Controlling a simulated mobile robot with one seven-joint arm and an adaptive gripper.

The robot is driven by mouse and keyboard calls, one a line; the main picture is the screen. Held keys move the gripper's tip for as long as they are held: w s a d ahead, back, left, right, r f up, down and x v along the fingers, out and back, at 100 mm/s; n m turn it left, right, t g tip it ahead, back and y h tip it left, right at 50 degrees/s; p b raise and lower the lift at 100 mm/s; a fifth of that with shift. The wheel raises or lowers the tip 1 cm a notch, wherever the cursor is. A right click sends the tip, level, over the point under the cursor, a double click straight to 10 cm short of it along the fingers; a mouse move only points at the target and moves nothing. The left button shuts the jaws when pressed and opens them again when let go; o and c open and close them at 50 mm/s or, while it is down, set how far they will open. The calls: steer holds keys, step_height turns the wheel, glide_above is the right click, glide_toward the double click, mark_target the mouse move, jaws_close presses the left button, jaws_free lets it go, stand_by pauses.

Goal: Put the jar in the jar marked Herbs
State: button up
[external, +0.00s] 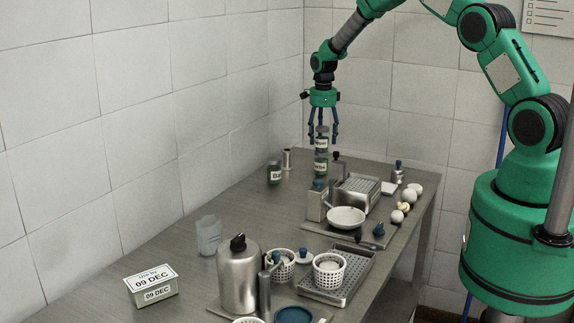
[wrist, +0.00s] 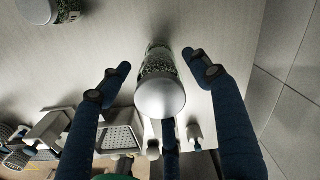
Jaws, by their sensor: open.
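A small metal cylinder (external: 287,160) stands near the left jar. A grater (external: 358,190), a grey box (external: 314,205) and a white bowl (external: 346,216) are in front. Perforated baskets (external: 329,272), a steel canister (external: 238,277) and a date box (external: 152,287) stand nearer.

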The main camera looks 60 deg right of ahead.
step_height(320, 180, up, 11)
steer(key=shift+b, duration=0.3)
stand_by(0.4)
stand_by(0.3)
steer(key=shift+a+r, duration=0.15)
steer(key=shift+r, duration=0.05)
steer(key=s+a+r+n+t, duration=0.1)
steer(key=s+a+r+n, duration=0.6)
steer(key=a+r, duration=0.5)
steer(key=s+a+r+n+t, duration=0.2)
steer(key=s+a+r+n, duration=0.45)
steer(key=a+r, duration=0.55)
steer(key=s+a+r+n+t, duration=0.1)
steer(key=s+a+r+n, duration=0.3)
steer(key=s, duration=0.4)
steer(key=s+a+r+n, duration=0.3)
steer(key=s+a+r, duration=0.1)
steer(key=s, duration=0.3)
steer(key=s+a+f+n, duration=0.1)
steer(key=s+a+n, duration=0.2)
steer(key=s, duration=0.5)
steer(key=s+a+f+n+t, duration=0.1)
steer(key=s+a+f+n, duration=0.1)
steer(key=s+n, duration=0.4)
steer(key=s+a, duration=0.1)
steer(key=s, duration=0.1)
steer(key=shift+s+a+t, duration=0.3)
steer(key=shift+a, duration=0.05)
